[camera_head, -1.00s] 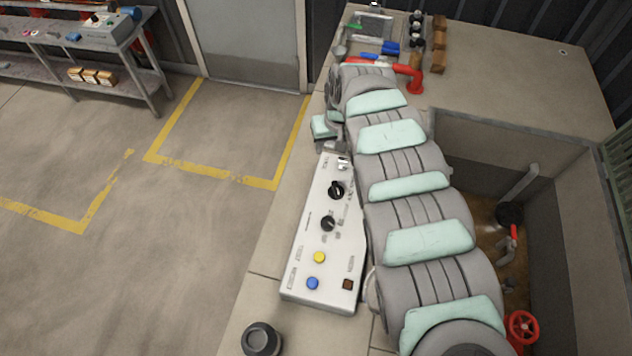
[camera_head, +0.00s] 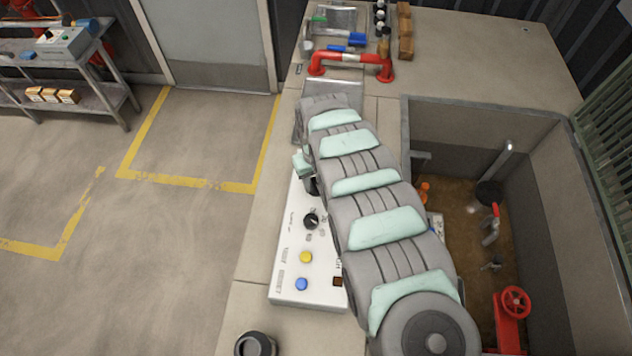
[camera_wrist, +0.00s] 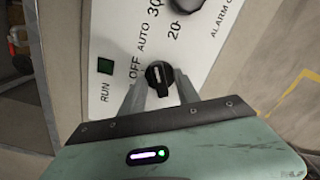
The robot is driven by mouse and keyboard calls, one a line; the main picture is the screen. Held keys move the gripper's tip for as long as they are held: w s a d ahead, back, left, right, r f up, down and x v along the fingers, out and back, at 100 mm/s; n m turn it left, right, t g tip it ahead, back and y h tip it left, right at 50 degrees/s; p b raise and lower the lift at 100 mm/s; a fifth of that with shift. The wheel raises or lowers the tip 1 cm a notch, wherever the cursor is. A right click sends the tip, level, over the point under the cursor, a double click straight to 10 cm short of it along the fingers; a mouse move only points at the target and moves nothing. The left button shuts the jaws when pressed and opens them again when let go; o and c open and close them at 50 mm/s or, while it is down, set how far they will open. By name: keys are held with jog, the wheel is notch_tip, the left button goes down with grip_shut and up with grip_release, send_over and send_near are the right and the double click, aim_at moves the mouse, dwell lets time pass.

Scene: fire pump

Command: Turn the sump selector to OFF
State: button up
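The white control panel (camera_head: 292,272) lies beneath my arm. The sump selector (camera_wrist: 159,76) is a black knob with a pale pointer mark, beside the printed words RUN, OFF and AUTO in the wrist view. Its mark points roughly up the picture, seemingly nearer AUTO than OFF. My gripper (camera_wrist: 158,88) is open, with one finger on each side of the knob; contact cannot be told. In the head view, the selector (camera_head: 313,187) is partly hidden by my gripper and arm.
A second black knob (camera_head: 311,221), a yellow button (camera_head: 306,257) and a blue button (camera_head: 301,284) are on the panel. A pit with a red valve wheel (camera_head: 515,302) lies at right.

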jog(key=shift+f, duration=0.25)
grip_shut()
dwell(0.5)
